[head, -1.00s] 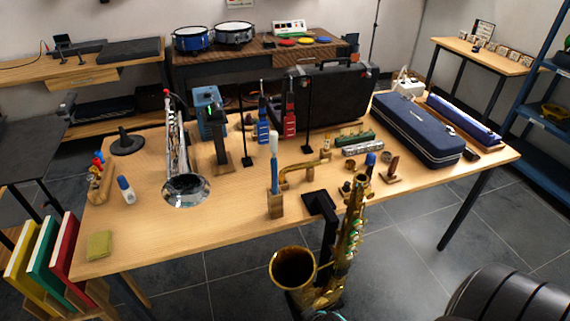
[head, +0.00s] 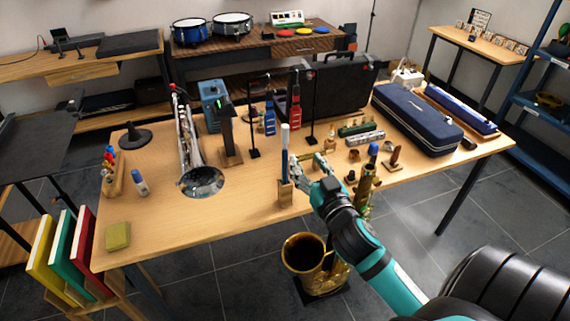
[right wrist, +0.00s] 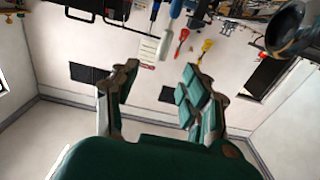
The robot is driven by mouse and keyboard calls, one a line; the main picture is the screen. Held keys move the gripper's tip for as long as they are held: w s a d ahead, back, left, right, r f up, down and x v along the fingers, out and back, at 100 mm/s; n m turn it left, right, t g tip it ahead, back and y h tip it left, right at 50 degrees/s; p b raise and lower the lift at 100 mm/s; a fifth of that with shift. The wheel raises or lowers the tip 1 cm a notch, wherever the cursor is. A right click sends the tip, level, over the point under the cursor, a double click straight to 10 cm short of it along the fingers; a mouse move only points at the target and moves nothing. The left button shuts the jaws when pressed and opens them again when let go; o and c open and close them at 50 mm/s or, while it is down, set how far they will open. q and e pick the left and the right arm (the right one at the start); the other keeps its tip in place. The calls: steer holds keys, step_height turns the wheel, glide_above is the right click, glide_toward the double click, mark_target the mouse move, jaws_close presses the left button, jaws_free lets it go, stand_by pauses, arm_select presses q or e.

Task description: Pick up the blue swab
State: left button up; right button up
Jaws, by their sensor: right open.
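The blue swab (head: 284,164) stands upright in a small wooden block (head: 286,192) near the front middle of the table, its white tip upward. My right gripper (head: 306,166) is open just to the right of the swab, pointing toward it. I see no contact between them. In the right wrist view the two fingers (right wrist: 157,84) are spread with nothing between them. The swab seems to show there as a blue stem and white end (right wrist: 166,42) beyond the fingertips, at the top. My left gripper is in neither view.
A brass saxophone (head: 306,256) stands in front of the table, partly behind my right arm. A navy case (head: 418,120) lies at right. The table's front left is mostly clear.

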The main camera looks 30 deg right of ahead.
mark_target(287, 139)
steer(key=p+x, duration=0.1)
steer(key=x, duration=0.3)
steer(key=p+x, duration=0.1)
steer(key=x, duration=0.4)
steer(key=f+p+x, duration=0.1)
steer(key=x, duration=0.3)
steer(key=shift+w+a+f, duration=0.15)
steer(key=shift+w+a, duration=0.05)
steer(key=shift+w, duration=0.15)
steer(key=shift+s, duration=0.1)
steer(key=shift+c, duration=0.6)
jaws_close()
